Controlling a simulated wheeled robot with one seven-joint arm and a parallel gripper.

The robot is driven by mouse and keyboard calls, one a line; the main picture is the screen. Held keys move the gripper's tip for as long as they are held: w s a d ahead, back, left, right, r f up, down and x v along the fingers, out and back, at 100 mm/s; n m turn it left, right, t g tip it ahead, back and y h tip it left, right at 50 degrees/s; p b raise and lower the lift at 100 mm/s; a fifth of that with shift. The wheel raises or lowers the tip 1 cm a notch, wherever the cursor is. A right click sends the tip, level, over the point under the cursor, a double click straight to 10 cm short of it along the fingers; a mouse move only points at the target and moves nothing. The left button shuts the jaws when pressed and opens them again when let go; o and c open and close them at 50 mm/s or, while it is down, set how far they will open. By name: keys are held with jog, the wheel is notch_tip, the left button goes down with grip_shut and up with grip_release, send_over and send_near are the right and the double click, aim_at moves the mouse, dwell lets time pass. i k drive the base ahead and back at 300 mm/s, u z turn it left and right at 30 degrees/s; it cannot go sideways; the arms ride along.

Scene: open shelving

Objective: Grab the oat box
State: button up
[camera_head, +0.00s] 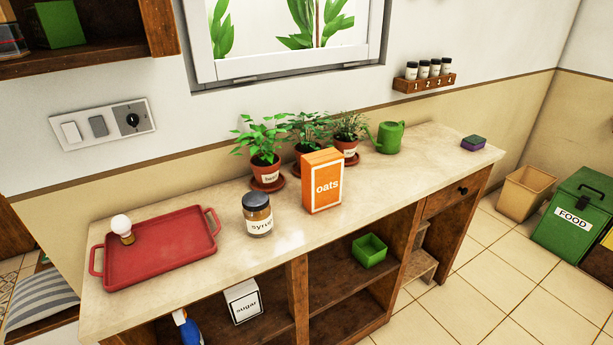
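A syrup jar (257,217) stands left of the box. Potted plants (265,172) stand close behind it. A red tray (160,250) lies at the left, and a green watering can (389,137) stands behind right. The counter right of the box is mostly clear.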

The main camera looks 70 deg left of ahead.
aim_at(323, 170)
jog(key=u, duration=0.55)
jog(key=i, duration=0.9)
jog(key=u, duration=0.65)
